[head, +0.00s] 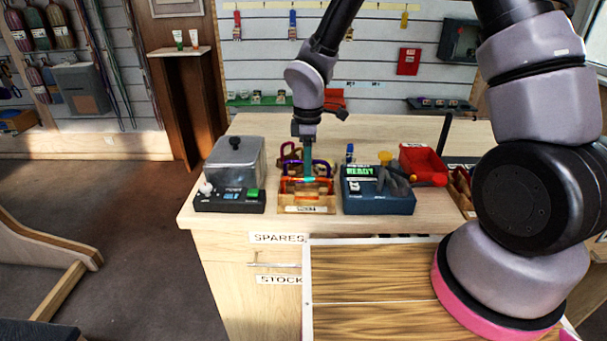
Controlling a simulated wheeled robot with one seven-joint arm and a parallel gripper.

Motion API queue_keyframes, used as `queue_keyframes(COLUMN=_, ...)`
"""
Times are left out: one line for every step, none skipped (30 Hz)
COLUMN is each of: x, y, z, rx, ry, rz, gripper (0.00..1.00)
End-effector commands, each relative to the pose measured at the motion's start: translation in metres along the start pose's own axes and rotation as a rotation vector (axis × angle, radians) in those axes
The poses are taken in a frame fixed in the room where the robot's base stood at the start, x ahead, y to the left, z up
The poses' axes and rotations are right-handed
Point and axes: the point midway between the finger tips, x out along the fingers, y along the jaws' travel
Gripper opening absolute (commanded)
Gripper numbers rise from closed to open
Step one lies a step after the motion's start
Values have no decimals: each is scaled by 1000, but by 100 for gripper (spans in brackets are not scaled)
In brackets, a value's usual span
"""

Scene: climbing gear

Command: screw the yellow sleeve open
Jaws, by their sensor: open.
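Several coloured carabiners stand in a small wooden rack (308,208) on the workbench. A purple carabiner (327,165) is at the back and an orange one (296,189) is nearer the front. I cannot make out a yellow sleeve at this size; my gripper hides part of the carabiners. My gripper (308,176) points down at the rack, its narrow teal tip among the carabiners. It is open. I cannot tell whether it touches any of them.
A grey box on a control base (229,199) stands left of the rack. A dark blue device (377,203) with a green "READY" display stands close on the right. The bench's back left is clear.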

Motion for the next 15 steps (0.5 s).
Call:
queue_keyframes(x=0, y=0, z=0, rx=0, ry=0, rz=0, gripper=55)
queue_keyframes(x=0, y=0, z=0, rx=0, ry=0, rz=0, gripper=55)
queue_keyframes(x=0, y=0, z=0, rx=0, ry=0, rz=0, gripper=55)
queue_keyframes(x=0, y=1, z=0, rx=0, ry=0, rz=0, gripper=55)
queue_keyframes(x=0, y=1, z=0, rx=0, ry=0, rz=0, gripper=55)
queue_keyframes(x=0, y=2, z=0, rx=0, ry=0, rz=0, gripper=55)
queue_keyframes(x=0, y=2, z=0, rx=0, ry=0, rz=0, gripper=55)
queue_keyframes(x=0, y=2, z=0, rx=0, ry=0, rz=0, gripper=55)
queue_keyframes(x=0, y=3, z=0, rx=0, ry=0, rz=0, gripper=55)
queue_keyframes(x=0, y=4, z=0, rx=0, ry=0, rz=0, gripper=55)
queue_keyframes(x=0, y=4, z=0, rx=0, ry=0, rz=0, gripper=55)
queue_keyframes(x=0, y=5, z=0, rx=0, ry=0, rz=0, gripper=55)
queue_keyframes(x=0, y=6, z=0, rx=0, ry=0, rz=0, gripper=55)
queue_keyframes(x=0, y=6, z=0, rx=0, ry=0, rz=0, gripper=55)
queue_keyframes(x=0, y=7, z=0, rx=0, ry=0, rz=0, gripper=55)
